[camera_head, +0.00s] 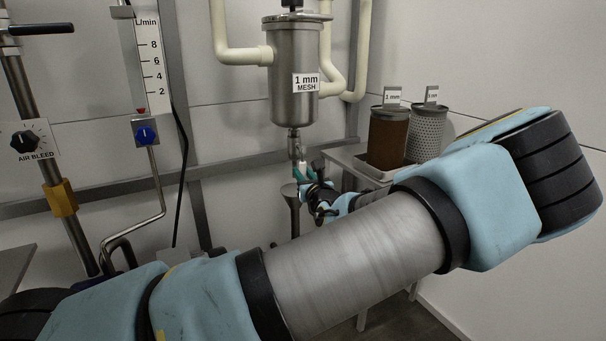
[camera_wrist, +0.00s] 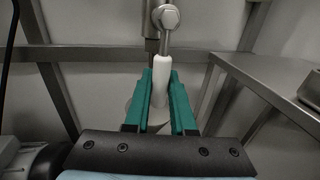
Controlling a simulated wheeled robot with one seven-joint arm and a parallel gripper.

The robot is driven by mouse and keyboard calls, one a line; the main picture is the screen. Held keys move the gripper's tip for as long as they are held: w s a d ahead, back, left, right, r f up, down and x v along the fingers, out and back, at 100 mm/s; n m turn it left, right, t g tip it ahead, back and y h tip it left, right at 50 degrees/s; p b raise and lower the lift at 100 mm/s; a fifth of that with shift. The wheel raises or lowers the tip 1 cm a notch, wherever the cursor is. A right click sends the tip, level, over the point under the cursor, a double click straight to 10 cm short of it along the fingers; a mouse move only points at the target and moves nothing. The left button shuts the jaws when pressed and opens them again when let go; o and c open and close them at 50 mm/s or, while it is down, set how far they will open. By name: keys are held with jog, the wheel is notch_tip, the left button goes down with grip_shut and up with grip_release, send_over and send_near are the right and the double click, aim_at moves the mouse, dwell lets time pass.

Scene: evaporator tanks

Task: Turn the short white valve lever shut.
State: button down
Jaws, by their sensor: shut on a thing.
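The short white valve lever (camera_wrist: 162,80) is in the wrist view. It hangs from a metal stem under a hex bolt head on the steel valve (camera_wrist: 166,18), its white grip pointing toward me. My gripper (camera_wrist: 161,92) has its green fingers on both sides of the white grip, shut on it. In the head view my gripper (camera_head: 303,175) is small, just below the valve (camera_head: 295,145) under the steel strainer canister (camera_head: 296,85) labelled "1 mm MESH". The lever itself is hard to make out there, hidden by the fingers and my arm.
A side table (camera_head: 350,156) at the right carries a brown mesh basket (camera_head: 388,140) and a grey perforated one (camera_head: 427,132). At the left are a flow meter (camera_head: 150,62) and the air bleed knob (camera_head: 25,141).

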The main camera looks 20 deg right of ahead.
dwell(0.3)
jog(key=d+r+n+t+y+p, duration=0.1)
jog(key=d+r+n+p, duration=0.2)
jog(key=n, duration=0.7)
jog(key=d+r+n+t+y+p, duration=0.1)
jog(key=d+r+n+y+p, duration=0.1)
jog(key=n+p, duration=0.4)
jog(key=shift+w+d+r+n+y, duration=0.35)
jog(key=shift+d+r+n, duration=0.55)
jog(key=shift+n, duration=1.2)
jog(key=shift+a, duration=0.1)
jog(key=c, duration=0.8)
grip_release()
jog(key=shift+o, duration=0.2)
jog(key=shift+s, duration=0.1)
